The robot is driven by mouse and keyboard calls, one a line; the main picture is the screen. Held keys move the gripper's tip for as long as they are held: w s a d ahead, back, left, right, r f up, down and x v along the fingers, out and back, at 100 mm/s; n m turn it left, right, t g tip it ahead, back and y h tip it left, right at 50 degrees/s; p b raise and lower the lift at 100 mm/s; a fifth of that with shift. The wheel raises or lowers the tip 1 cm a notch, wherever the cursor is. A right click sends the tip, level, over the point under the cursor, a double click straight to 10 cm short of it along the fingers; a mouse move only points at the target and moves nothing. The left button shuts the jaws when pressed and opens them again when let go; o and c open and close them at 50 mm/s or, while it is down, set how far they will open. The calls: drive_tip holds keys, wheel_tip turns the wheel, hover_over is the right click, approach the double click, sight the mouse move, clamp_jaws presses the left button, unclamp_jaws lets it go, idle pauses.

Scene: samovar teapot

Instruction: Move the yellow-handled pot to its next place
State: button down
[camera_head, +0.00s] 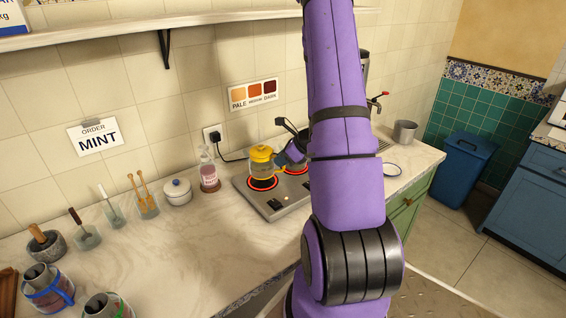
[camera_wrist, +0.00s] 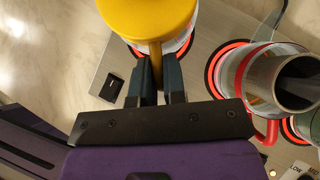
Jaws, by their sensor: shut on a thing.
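The yellow-handled pot (camera_head: 262,168) has a yellow lid and a clear body. In the head view it is on or just above the left glowing ring of the cooktop (camera_head: 275,208); I cannot tell whether it touches. In the wrist view its yellow lid (camera_wrist: 148,16) fills the top middle, and its yellow handle lies between the fingers. My gripper (camera_wrist: 158,70) is shut on that handle. In the head view my gripper (camera_head: 287,160) is partly hidden behind my purple arm, to the right of the pot.
A red-handled metal pot (camera_wrist: 278,80) stands close on the right on another glowing ring. A white sugar bowl (camera_head: 177,192) and a bottle (camera_head: 208,172) are left of the cooktop. Jars and metal cups line the counter farther left. The front counter is clear.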

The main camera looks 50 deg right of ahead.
sight(273, 173)
drive_tip(key=shift+s+a+f, duration=0.15)
drive_tip(key=shift+a+f, duration=0.05)
drive_tip(key=shift+f, duration=1.15)
drive_tip(key=shift+f, duration=0.1)
drive_tip(key=c, duration=1.2)
unclamp_jaws()
